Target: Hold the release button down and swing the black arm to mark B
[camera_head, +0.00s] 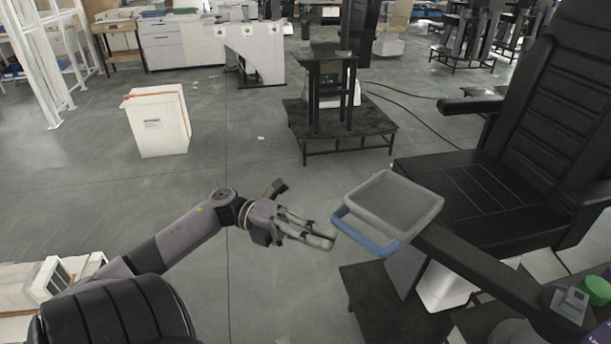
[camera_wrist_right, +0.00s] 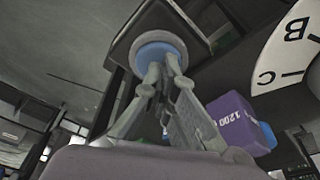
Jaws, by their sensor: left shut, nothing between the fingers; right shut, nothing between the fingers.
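The black arm (camera_head: 475,262) runs from a pivot at the lower right to a grey tray (camera_head: 395,203) with a blue handle (camera_head: 362,238) along its near left edge. My left gripper (camera_head: 332,240) is shut and empty, its tips just left of the handle; whether they touch cannot be told. In the right wrist view, my right gripper (camera_wrist_right: 163,66) is shut and empty, its tips at a round blue button (camera_wrist_right: 157,48) below a dark square plate. Whether the button is pressed cannot be told. A white dial (camera_wrist_right: 285,62) shows marks B and C; the pointer is not visible.
A black chair (camera_head: 540,130) stands at the right behind the arm. A green knob (camera_head: 597,290) lies at the right edge. A purple block (camera_wrist_right: 235,122) is beside my right fingers. A white bin (camera_head: 158,122) stands at the left; the floor left of the tray is clear.

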